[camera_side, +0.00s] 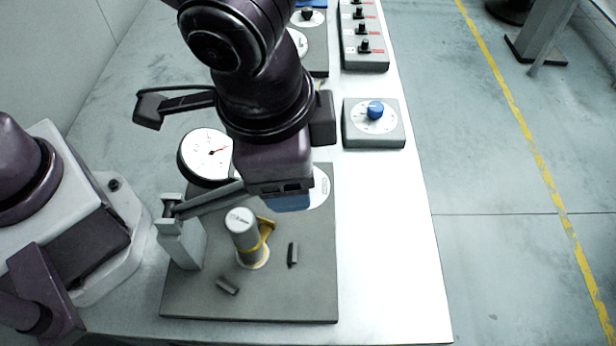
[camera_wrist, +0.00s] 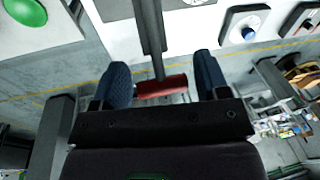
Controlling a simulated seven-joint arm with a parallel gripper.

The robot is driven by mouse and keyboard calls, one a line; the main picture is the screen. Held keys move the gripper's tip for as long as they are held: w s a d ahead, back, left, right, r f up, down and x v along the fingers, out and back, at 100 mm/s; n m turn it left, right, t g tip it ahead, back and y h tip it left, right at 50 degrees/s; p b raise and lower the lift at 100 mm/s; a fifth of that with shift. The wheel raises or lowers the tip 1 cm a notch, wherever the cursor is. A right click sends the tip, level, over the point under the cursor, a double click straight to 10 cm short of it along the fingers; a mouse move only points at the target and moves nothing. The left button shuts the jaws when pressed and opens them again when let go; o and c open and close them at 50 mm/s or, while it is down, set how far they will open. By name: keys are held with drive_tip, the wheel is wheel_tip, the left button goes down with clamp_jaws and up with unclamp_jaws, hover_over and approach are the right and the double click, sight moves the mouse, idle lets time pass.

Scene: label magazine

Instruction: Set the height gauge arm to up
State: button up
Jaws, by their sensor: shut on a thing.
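The height gauge has a grey post (camera_side: 182,245) on the left of a dark base plate (camera_side: 300,305). Its grey arm (camera_side: 215,198) runs from the post to the right, sloping slightly upward, and passes behind my gripper (camera_side: 292,203). In the wrist view the arm (camera_wrist: 150,30) ends in a red crossbar handle (camera_wrist: 162,86). My gripper (camera_wrist: 163,80) has this handle between its two blue fingers and is shut on it. In the side view the handle is hidden by my gripper. The arm is above a grey cylinder (camera_side: 243,232) on the plate.
A white dial (camera_side: 205,157) stands behind the arm. A yellow piece (camera_side: 266,228) is beside the cylinder, and two small dark blocks (camera_side: 228,286) (camera_side: 293,254) are on the plate. A blue knob box (camera_side: 375,112) and a switch panel (camera_side: 363,45) are farther back.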

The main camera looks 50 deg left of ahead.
drive_tip(key=s+a+r+t, duration=0.1)
drive_tip(key=a+r+h, duration=0.1)
drive_tip(key=r, duration=0.1)
drive_tip(key=s+a+r+t+h, duration=0.1)
drive_tip(key=shift+s+a+r+n+t, duration=0.25)
drive_tip(key=shift+s+r+n+t, duration=0.05)
drive_tip(key=shift+s, duration=0.05)
drive_tip(key=s+a+r, duration=0.3)
drive_tip(key=s+a, duration=0.4)
drive_tip(key=s, duration=0.1)
drive_tip(key=shift+a, duration=0.4)
drive_tip(key=o, duration=1.2)
drive_tip(key=shift+r, duration=0.1)
drive_tip(key=shift+d, duration=0.2)
